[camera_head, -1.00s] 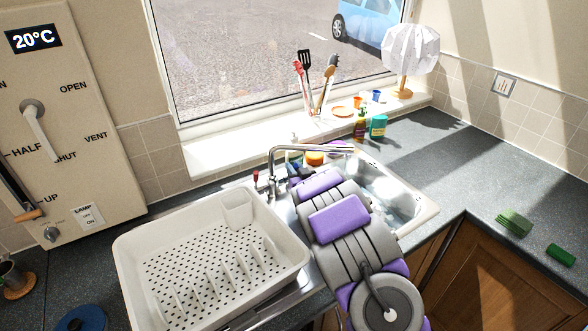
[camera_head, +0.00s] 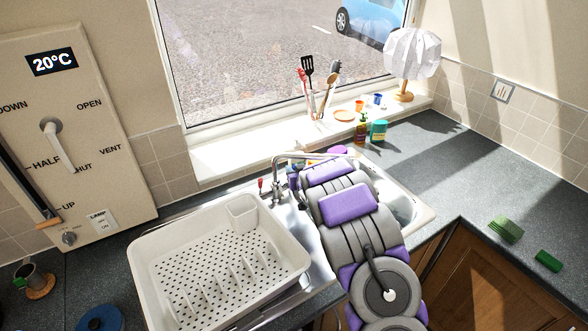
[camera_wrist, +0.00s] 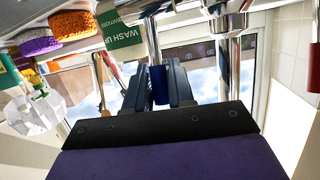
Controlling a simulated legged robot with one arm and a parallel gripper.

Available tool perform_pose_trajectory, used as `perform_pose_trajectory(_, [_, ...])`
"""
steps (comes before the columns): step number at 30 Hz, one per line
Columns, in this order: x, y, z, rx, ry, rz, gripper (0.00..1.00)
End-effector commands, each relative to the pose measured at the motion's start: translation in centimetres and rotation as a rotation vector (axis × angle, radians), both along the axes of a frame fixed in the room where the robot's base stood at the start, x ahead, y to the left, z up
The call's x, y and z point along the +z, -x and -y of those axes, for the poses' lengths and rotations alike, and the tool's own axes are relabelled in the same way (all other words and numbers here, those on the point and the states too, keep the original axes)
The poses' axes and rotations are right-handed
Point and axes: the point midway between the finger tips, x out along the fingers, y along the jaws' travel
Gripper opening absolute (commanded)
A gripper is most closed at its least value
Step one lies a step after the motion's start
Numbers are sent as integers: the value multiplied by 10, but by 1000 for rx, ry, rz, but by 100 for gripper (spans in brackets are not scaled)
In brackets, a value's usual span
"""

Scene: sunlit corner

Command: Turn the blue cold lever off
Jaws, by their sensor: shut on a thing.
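The chrome tap (camera_head: 278,184) stands behind the sink, with its red lever (camera_head: 262,186) upright on its left side. In the wrist view, which is upside down, my gripper (camera_wrist: 160,92) has its two dark fingers shut on the blue cold lever (camera_wrist: 159,82), which shows as a blue cylinder between them. The chrome tap column (camera_wrist: 229,60) is right beside the fingers. The red lever (camera_wrist: 315,66) shows at the right edge of the wrist view. In the head view my arm covers most of the gripper and the blue lever.
A white dish rack (camera_head: 150,262) stands left of the sink (camera_head: 418,212). A green bottle (camera_wrist: 120,28) and sponges (camera_wrist: 72,25) are close to my gripper. Utensils (camera_head: 310,85) and a lamp (camera_head: 412,55) stand on the sill. The right counter (camera_head: 440,150) is mostly clear.

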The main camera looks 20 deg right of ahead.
Motion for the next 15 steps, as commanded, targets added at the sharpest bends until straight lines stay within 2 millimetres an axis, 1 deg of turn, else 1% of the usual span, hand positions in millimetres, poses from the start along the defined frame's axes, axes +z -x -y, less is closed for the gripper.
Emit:
perform_pose_trajectory(5, [0,-1,0,0,0,1,0])
perform_pose_trajectory(6, [0,-1,0,0,0,1,27])
perform_pose_trajectory(11, [1,0,0,0,0,2,42])
perform_pose_trajectory(12, [1,0,0,0,0,3,44])
perform_pose_trajectory(15, [1,0,0,0,1,3,44])
